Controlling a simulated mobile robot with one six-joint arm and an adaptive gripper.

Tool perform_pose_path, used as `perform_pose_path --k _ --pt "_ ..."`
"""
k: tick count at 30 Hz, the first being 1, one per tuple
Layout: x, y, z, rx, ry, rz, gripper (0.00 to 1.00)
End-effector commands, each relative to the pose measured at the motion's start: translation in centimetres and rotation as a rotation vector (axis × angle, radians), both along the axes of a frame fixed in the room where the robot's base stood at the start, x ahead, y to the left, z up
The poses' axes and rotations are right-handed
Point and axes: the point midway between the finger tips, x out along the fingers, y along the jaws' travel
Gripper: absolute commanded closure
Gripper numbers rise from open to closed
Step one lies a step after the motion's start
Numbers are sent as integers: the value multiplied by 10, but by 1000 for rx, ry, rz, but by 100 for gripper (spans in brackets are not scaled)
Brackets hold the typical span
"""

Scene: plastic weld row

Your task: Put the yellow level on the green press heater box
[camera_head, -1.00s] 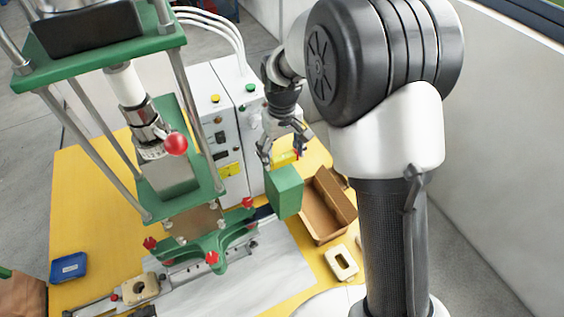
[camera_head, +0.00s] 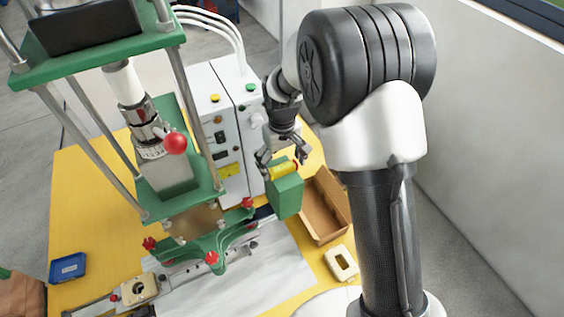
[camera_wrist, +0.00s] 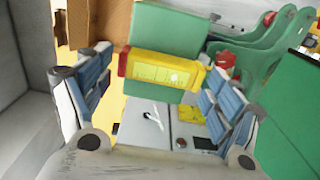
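In the wrist view the level (camera_wrist: 160,72) shows lengthwise between my fingers, against the green box (camera_wrist: 165,30). My gripper (camera_head: 283,162) is over the box, with one finger beside each end of the level. In the wrist view my gripper (camera_wrist: 160,68) looks open, its fingers spread wide and close to the level's ends. Whether the level's underside lies fully flat on the box is hidden.
The green press (camera_head: 190,200) with red knobs stands just left of the box. A grey control cabinet (camera_head: 205,120) is behind it. An open cardboard box (camera_head: 325,208) is at the right, with a beige part (camera_head: 341,263) in front. A blue tray (camera_head: 68,267) lies far left.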

Motion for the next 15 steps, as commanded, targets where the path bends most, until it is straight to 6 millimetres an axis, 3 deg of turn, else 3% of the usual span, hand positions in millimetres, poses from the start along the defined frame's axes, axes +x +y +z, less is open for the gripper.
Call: perform_pose_path --k 15 --pt "0 0 7 0 -1 0 7"
